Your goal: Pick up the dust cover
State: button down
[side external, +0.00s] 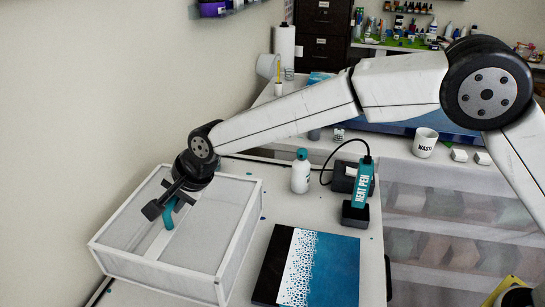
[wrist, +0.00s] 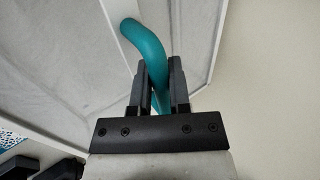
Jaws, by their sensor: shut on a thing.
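The dust cover (side external: 208,240) is a pale, box-shaped cover with a white frame and translucent panels, at the left of the work table in the side view. A teal curved handle (side external: 171,214) rises from the strip across its top. My gripper (side external: 164,208) is at this handle, with the arm reaching down from the right. In the wrist view, my gripper (wrist: 162,82) is shut with its two dark fingers on either side of the teal handle (wrist: 146,44). The cover's pale panels (wrist: 75,60) spread behind it. What lies under the cover is hard to make out.
A blue-and-white resin panel (side external: 325,268) lies right of the cover. A white bottle with a teal cap (side external: 301,172) and a teal heat pen (side external: 363,182) on its stand are behind it. A mug (side external: 424,143) stands farther back right. The wall is close on the left.

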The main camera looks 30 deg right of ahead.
jog(key=v, duration=0.3)
jog(key=s+v, duration=0.1)
jog(key=v, duration=0.2)
jog(key=shift+a+f, duration=0.15)
jog(key=shift+f, duration=0.05)
jog(key=s+d+r, duration=0.3)
jog(key=s+d, duration=0.1)
jog(key=s, duration=0.3)
jog(key=shift+d+r, duration=0.25)
